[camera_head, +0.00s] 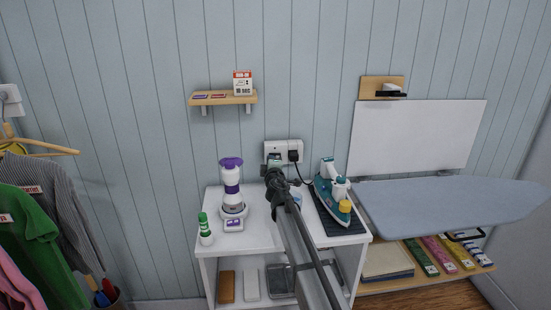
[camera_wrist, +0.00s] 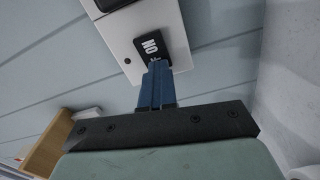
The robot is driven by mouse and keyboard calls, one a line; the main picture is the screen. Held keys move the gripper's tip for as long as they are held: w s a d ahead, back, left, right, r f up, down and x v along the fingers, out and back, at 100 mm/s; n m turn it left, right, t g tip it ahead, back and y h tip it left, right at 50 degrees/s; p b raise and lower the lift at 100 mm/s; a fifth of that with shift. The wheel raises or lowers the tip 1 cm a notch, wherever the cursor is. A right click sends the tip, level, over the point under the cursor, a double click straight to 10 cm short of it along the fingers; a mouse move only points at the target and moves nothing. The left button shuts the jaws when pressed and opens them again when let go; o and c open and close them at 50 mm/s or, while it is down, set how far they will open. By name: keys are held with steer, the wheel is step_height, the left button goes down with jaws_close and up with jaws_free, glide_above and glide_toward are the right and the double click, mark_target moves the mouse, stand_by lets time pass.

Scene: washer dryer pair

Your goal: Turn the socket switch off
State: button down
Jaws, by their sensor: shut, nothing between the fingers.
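The white socket plate (camera_head: 283,145) is on the panelled wall above the white cabinet. A black plug (camera_head: 294,156) sits in its right side, with a cable running toward the iron. In the wrist view the plate (camera_wrist: 118,42) carries a dark switch (camera_wrist: 151,46) with white lettering that appears to read "ON". My gripper (camera_head: 274,160) is in front of the left part of the plate and hides it in the head view. In the wrist view its blue fingers (camera_wrist: 157,66) are shut and empty, with the tips at the lower edge of the switch. Whether they touch it is unclear.
A purple-and-white blender (camera_head: 232,195) and a green-capped bottle (camera_head: 205,230) stand on the cabinet (camera_head: 262,237) to the left. A teal iron (camera_head: 332,190) is close on the right, beside the ironing board (camera_head: 440,205). A small wooden shelf (camera_head: 225,99) is above left.

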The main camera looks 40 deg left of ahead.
steer(key=shift+w+a+r, duration=0.35)
steer(key=shift+w+r, duration=0.1)
steer(key=shift+w, duration=0.1)
steer(key=shift+f+v, duration=0.2)
steer(key=shift+v, duration=1.25)
steer(key=shift+f+v, duration=0.2)
steer(key=shift+v, duration=1.3)
steer(key=shift+s+a, duration=0.1)
steer(key=v, duration=1.3)
steer(key=shift+s+d, duration=0.25)
steer(key=shift+d, duration=0.05)
